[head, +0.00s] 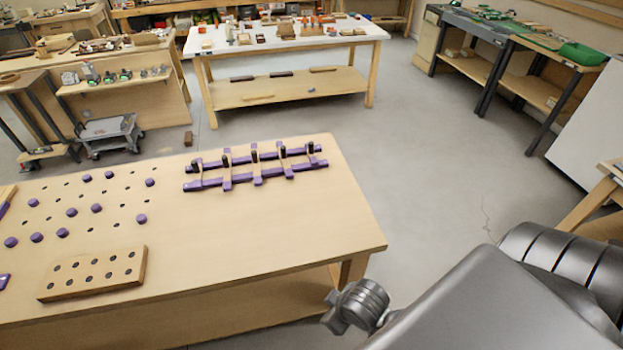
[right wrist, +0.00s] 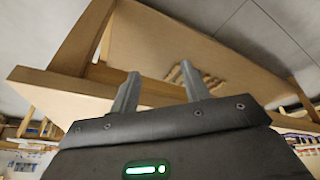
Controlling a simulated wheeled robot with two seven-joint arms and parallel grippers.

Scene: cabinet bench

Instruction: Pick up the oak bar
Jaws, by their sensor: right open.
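I cannot tell for sure which thing is the oak bar. A thick light-wood block with two rows of holes (head: 93,275) lies flat near the front of the bench in the head view. A purple rack (head: 256,169) with light crosspieces and dark upright pegs stands toward the bench's back right. My right gripper (right wrist: 158,88) is open in the right wrist view, with nothing between its fingers. It faces pale wooden boards and beams. In the head view my right arm is low at the right, off the bench's front right corner. My left gripper is out of view.
The bench top (head: 300,225) is clear at the right. Several purple knobs (head: 141,218) and holes cover its left part. A white table (head: 375,33) with small items stands behind, with dark bars (head: 281,74) on its shelf. Grey floor is open to the right.

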